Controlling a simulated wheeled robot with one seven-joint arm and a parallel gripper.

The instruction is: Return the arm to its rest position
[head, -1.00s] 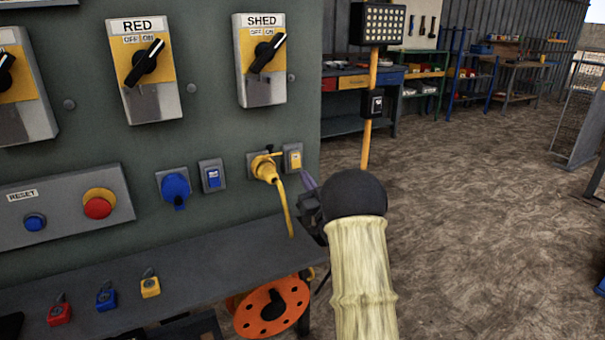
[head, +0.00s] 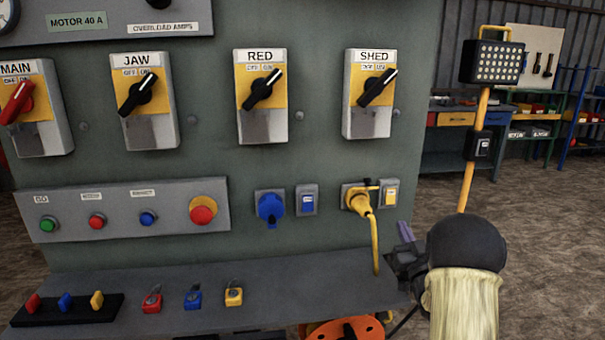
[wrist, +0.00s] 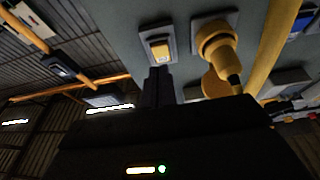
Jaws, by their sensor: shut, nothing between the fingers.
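My arm, in a pale sleeve with a dark round joint, is at the lower right of the head view. My gripper (head: 406,236) is beyond that joint, beside the right edge of the grey panel (head: 330,170), partly hidden by the arm. In the wrist view its dark fingers (wrist: 158,84) are together with nothing held. They point toward a small yellow switch (wrist: 158,46), which also shows in the head view (head: 389,194). A yellow plug (wrist: 218,42) sits in its socket next to that switch. I see no contact between fingers and switch, but the gap is unclear.
A shelf (head: 290,285) juts out below the panel, holding red, blue and yellow padlocks (head: 233,293). A yellow cable (head: 374,245) hangs from the plug. An orange reel (head: 345,330) is under the shelf. A lamp on a yellow post (head: 470,160) stands to the right.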

